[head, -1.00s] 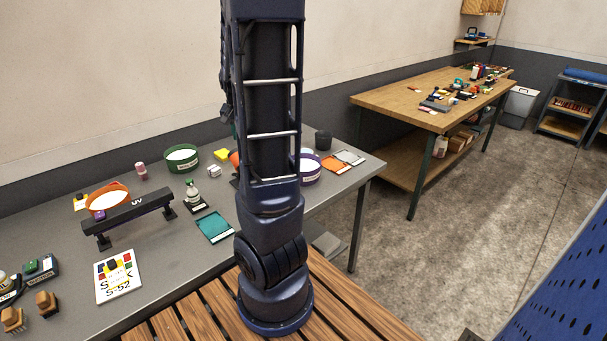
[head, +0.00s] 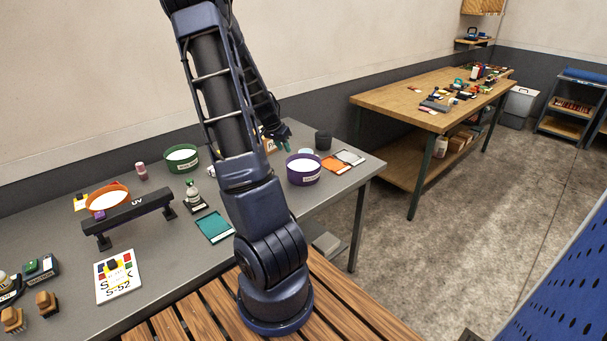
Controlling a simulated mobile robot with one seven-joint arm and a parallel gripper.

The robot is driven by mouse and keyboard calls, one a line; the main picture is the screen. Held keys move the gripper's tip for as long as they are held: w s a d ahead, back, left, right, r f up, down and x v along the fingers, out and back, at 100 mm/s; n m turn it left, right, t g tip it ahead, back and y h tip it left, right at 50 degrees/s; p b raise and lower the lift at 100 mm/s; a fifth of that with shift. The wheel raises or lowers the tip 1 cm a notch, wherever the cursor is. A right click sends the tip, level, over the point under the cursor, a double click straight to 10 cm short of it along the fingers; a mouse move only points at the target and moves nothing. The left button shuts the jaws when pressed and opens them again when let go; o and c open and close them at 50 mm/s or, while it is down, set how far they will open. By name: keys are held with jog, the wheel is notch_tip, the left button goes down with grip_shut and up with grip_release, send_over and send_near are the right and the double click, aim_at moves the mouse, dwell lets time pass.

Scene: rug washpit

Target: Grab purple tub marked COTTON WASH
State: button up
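The purple tub (head: 301,177) stands upright on the right part of the grey table, just right of my arm. It has a white label on its front, too small to read, and pale contents at the top. My gripper (head: 281,143) is above and behind the tub, a little to its left, and appears apart from it. Its fingers are small and partly behind my arm, so I cannot tell whether they are open or shut.
Left are a green tub (head: 181,160), an orange tub (head: 107,200), a black UV stand (head: 135,208) and a teal card (head: 215,227).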

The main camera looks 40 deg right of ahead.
send_over(291, 167)
jog(key=a, duration=0.2)
jog(key=f, duration=0.5)
jog(key=shift+w+d, duration=0.2)
jog(key=shift+w, duration=0.05)
jog(key=shift+a+x, duration=0.2)
jog(key=shift+x, duration=2.35)
jog(key=shift+s+f, duration=0.1)
jog(key=shift+s, duration=0.05)
grip_shut()
